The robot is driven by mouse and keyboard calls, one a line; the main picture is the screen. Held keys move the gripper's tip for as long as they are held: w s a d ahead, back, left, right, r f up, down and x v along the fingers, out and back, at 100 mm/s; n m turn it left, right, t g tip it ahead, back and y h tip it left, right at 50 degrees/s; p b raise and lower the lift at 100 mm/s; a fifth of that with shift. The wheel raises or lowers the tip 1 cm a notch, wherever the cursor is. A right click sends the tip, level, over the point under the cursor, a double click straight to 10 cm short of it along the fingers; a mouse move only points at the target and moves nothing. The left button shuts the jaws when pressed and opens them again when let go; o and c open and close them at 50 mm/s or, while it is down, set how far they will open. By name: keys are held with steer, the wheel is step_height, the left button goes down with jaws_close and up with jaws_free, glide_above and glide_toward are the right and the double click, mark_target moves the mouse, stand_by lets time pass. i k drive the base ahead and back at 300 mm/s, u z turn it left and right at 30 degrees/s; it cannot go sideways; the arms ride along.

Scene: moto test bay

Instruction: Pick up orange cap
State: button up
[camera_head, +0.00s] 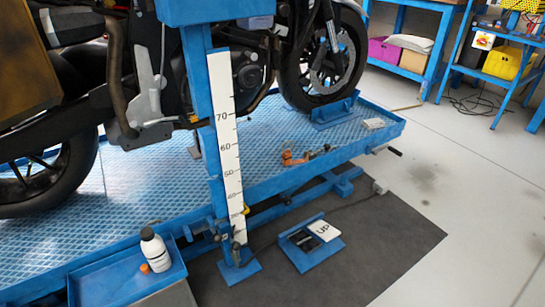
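A small round orange object, which looks like the orange cap (145,268), lies in a blue tray (95,290) at the lower left. It is right by the base of a white bottle (156,252) with a black top; I cannot tell whether they touch. My gripper is not in view.
A motorcycle stands on a blue lift platform (60,222) behind the tray. A blue post with a white height scale (228,150) rises right of the tray. An orange tool (291,158) lies on the platform. A blue pedal unit (308,250) sits on the dark mat.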

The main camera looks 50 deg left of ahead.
mark_target(145, 268)
steer(key=u, duration=2.75)
steer(key=i, duration=1)
